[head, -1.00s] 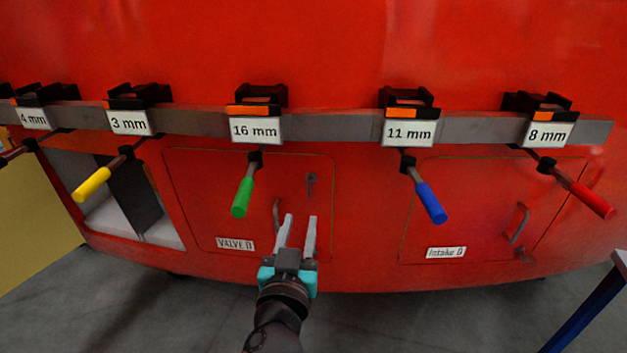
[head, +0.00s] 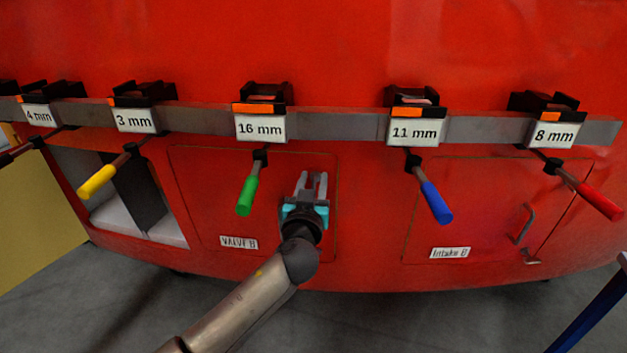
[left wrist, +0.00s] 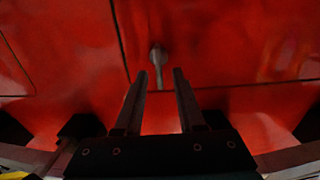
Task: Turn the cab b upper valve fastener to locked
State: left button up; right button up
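My left gripper (head: 312,176) is in front of the upper right part of the red VALVE B panel (head: 205,190), its fingers apart. In the head view it covers the upper fastener. In the left wrist view the fastener (left wrist: 158,62) is a small grey knob with a short lever, near a dark panel seam. The lever points down the picture, toward the gap between the open fingers (left wrist: 159,73). The fingers look apart from the lever; the exact distance is hard to tell. My right gripper is not in view.
A grey rail (head: 350,124) crosses above the panel with labelled tools. The green-handled 16 mm tool (head: 247,195) hangs left of my gripper and the blue-handled 11 mm tool (head: 436,202) hangs right. The Intake B panel (head: 470,190) is farther right.

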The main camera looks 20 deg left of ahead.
pick_arm(q)
jog(key=shift+w+a, duration=0.1)
jog(key=shift+w, duration=0.25)
grip_shut()
dwell(0.5)
